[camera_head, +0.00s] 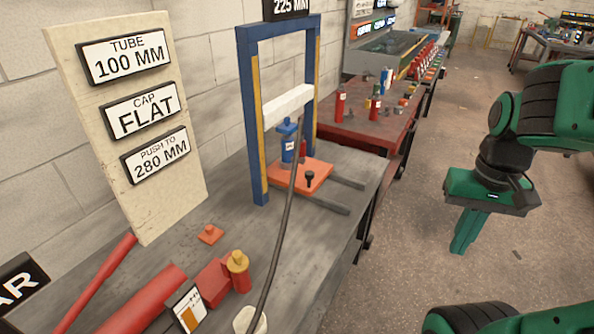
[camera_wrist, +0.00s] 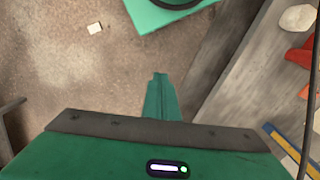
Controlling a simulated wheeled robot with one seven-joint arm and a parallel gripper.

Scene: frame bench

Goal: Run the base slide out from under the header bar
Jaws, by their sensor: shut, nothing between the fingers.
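The orange base slide (camera_head: 318,168) sits on two dark rails at the foot of a blue frame (camera_head: 247,110). A black knob (camera_head: 310,178) stands up near the slide's right side. The white header bar (camera_head: 287,105) spans the frame above it. A blue cylinder (camera_head: 287,150) with a blue top stands on the slide below the bar; I cannot tell whether it touches the bar. My green gripper (camera_head: 462,248) is shut and empty, right of the bench over the floor, well apart from the slide. Its shut fingers (camera_wrist: 160,82) also show in the wrist view.
A dark cable (camera_head: 282,225) rises across the frame from a white piece (camera_head: 249,320). Red tubes (camera_head: 140,300), a red block with a yellow-topped part (camera_head: 237,268) and a sign board (camera_head: 130,120) occupy the near bench. A red table (camera_head: 380,130) stands behind. Floor right of the bench is clear.

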